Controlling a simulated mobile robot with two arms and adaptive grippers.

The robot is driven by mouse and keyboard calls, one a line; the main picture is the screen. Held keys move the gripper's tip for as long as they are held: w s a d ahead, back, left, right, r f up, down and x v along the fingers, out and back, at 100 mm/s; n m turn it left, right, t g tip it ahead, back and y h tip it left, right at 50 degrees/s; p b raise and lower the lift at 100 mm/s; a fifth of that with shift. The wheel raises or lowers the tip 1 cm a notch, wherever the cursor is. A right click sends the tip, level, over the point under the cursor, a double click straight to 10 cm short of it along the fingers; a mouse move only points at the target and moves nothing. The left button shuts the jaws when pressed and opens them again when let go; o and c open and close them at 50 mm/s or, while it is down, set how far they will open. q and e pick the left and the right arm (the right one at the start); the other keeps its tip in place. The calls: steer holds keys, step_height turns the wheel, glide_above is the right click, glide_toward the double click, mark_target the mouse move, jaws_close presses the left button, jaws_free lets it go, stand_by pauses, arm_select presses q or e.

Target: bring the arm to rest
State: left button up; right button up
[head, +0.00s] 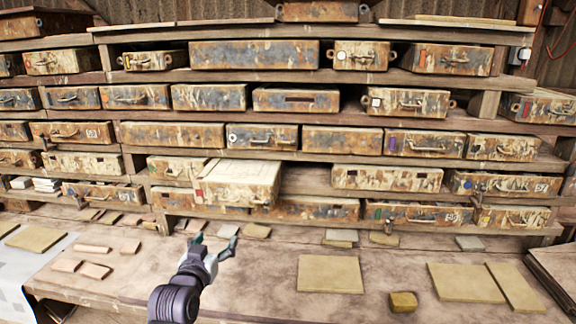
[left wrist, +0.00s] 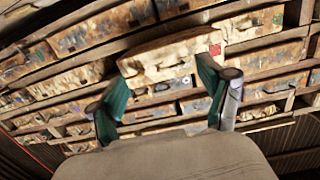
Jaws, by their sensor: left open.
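My left gripper (head: 212,250) reaches in from the bottom of the head view, above the wooden bench (head: 250,285). Its fingers are apart with nothing between them. In the left wrist view the open fingers of the left gripper (left wrist: 160,105) frame a pale drawer box (left wrist: 170,62) that stands beyond them. In the head view this box (head: 238,182) sticks out of the lower part of the rack, behind and above the gripper. The gripper looks apart from it. My right gripper does not show in either view.
A wooden rack (head: 350,149) full of worn drawer boxes runs along the back. Flat tiles (head: 330,274) and a small yellowish block (head: 403,301) lie on the bench right of the gripper. Small pinkish pieces (head: 96,270) lie to its left.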

arm_select(q)
steer(key=s+d+f+m+g, duration=0.15)
steer(key=s+f+g, duration=0.55)
steer(key=s+f, duration=1.05)
steer(key=s+f+g, duration=0.2)
steer(key=s+g, duration=0.1)
steer(key=s, duration=0.9)
steer(key=s+f+g, duration=0.2)
steer(key=s+g, duration=0.1)
steer(key=s, duration=0.8)
step_height(320, 180, down, 27)
steer(key=s+g+b, duration=0.2)
steer(key=s+a+f+b, duration=0.1)
steer(key=s+a+f, duration=0.1)
steer(key=s+f, duration=1.4)
step_height(320, 180, down, 2)
steer(key=shift+a+f+g+y+b, duration=0.15)
steer(key=shift+g+y+b, duration=0.15)
steer(key=shift+g+y, duration=0.1)
steer(key=shift+s, duration=0.1)
